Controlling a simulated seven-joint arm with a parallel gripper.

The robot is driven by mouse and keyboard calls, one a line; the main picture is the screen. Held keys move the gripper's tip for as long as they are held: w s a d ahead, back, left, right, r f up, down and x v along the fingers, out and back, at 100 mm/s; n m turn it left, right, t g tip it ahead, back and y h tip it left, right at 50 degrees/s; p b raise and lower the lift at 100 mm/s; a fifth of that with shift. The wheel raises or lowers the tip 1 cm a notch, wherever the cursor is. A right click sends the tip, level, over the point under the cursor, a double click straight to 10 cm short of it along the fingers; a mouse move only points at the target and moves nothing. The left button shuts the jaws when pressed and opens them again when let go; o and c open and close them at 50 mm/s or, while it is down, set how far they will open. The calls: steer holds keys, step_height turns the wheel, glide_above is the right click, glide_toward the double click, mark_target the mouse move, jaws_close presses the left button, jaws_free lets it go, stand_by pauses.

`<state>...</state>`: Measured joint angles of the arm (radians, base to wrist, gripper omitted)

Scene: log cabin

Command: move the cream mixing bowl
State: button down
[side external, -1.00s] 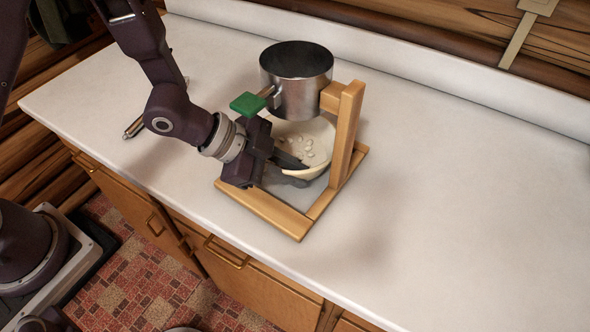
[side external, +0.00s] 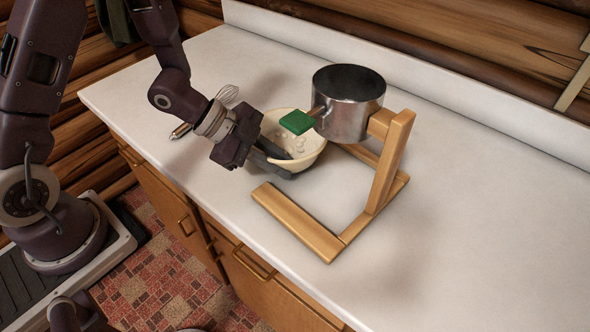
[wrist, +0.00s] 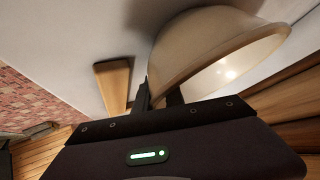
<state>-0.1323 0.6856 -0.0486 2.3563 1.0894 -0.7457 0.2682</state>
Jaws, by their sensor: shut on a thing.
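The cream mixing bowl (side external: 311,160) is on the left side of the wooden stand in the side view, beside the pot rather than under it. Several small pale pieces lie inside it. My gripper (side external: 277,160) is shut on the bowl's near-left rim. In the wrist view the bowl (wrist: 195,45) fills the upper middle, tilted in the picture, with my gripper's fingers (wrist: 160,92) at its wall. I cannot tell whether the bowl's base touches the counter.
A whisk (side external: 227,95) lies behind my gripper. The white counter (side external: 480,200) is clear to the right; its front edge is near.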

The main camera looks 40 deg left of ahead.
steer(key=shift+s+a+f, duration=0.1)
steer(key=shift+s+a, duration=0.05)
steer(key=shift+a, duration=3.7)
steer(key=c, duration=1.3)
jaws_free()
steer(key=shift+c, duration=0.2)
steer(key=v, duration=0.7)
